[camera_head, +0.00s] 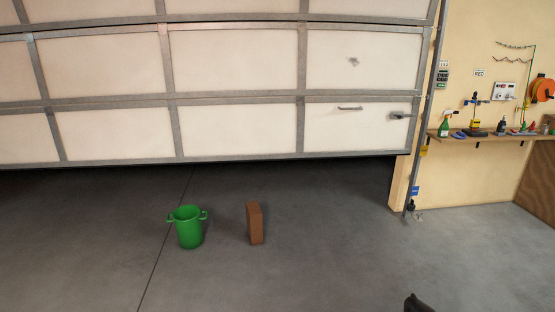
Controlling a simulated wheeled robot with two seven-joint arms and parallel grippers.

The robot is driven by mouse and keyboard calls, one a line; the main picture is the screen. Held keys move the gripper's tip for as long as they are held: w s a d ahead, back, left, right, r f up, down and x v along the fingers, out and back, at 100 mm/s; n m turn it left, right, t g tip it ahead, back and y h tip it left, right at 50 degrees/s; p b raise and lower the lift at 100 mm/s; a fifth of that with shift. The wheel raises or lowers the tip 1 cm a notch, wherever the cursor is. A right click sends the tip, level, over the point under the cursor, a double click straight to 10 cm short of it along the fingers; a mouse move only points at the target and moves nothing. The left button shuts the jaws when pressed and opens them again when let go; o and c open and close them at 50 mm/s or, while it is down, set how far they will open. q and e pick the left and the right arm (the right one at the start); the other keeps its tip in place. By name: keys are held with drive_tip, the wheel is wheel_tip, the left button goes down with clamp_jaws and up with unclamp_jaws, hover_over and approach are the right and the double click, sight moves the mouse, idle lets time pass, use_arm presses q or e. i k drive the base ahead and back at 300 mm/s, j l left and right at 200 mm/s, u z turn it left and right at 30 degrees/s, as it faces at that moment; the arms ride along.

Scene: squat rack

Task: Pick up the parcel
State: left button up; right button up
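The parcel appears to be the brown upright box (255,224) standing on the grey floor in the head view, a little below the middle of the picture. It is narrow and taller than it is wide. Nothing touches it. A small dark shape (417,303) shows at the bottom edge, right of the middle; I cannot tell if it is part of my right arm. Neither of my grippers can be made out in this view.
A green bucket (188,228) with side handles stands left of the box, with a gap between. A white panelled garage door (236,133) is behind them. A wall shelf (490,137) with several tools is at the right. The floor around the box is clear.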

sight(254, 213)
drive_tip(key=i+j+u, duration=0.15)
drive_tip(key=i, duration=0.7)
drive_tip(key=i+j+u, duration=0.15)
drive_tip(key=i, duration=0.65)
drive_tip(key=i+z, duration=0.2)
drive_tip(key=i, duration=0.35)
drive_tip(key=i+z, duration=0.25)
drive_tip(key=i, duration=0.35)
drive_tip(key=i+j+z, duration=0.2)
drive_tip(key=i, duration=0.35)
